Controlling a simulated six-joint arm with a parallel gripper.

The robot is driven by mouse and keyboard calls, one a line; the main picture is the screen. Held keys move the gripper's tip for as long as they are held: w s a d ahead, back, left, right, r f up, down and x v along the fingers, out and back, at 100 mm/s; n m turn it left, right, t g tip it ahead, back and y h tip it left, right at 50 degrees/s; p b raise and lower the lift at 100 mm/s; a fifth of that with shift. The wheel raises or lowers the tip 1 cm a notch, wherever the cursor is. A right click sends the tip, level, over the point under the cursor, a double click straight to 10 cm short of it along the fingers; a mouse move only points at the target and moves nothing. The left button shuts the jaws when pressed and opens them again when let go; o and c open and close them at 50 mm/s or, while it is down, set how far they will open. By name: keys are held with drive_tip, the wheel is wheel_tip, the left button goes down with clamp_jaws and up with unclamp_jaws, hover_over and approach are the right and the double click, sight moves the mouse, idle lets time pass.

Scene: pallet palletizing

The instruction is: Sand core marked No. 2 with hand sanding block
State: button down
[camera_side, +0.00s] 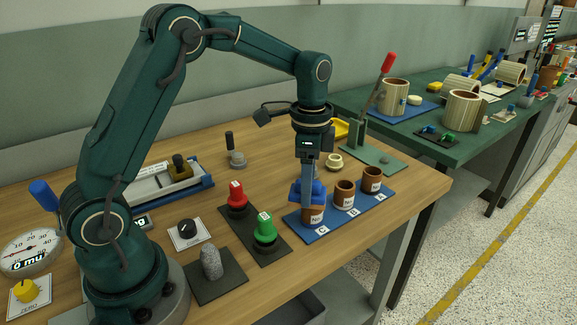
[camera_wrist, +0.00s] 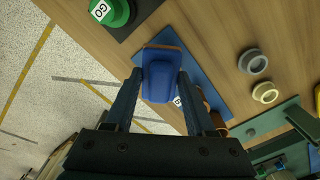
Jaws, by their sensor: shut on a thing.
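My gripper (camera_side: 307,180) points down over the blue mat (camera_side: 326,222) and is shut on a blue sanding block (camera_side: 296,191). In the wrist view the fingers (camera_wrist: 159,80) clasp the block (camera_wrist: 160,84) from both sides. A brown core (camera_side: 313,215) stands at the mat's left end, directly below the block; its top is hidden, and I cannot tell whether they touch. A middle core (camera_side: 344,195) and a right core (camera_side: 371,180) stand upright in the row.
A green button (camera_side: 265,232) and a red button (camera_side: 237,198) stand left of the mat. A lever press (camera_side: 378,100) on a green base stands behind the cores. Small round pieces (camera_side: 334,161) lie behind the mat. The table's front edge is close to the mat.

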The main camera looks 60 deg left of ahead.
drive_tip(key=shift+f, duration=0.3)
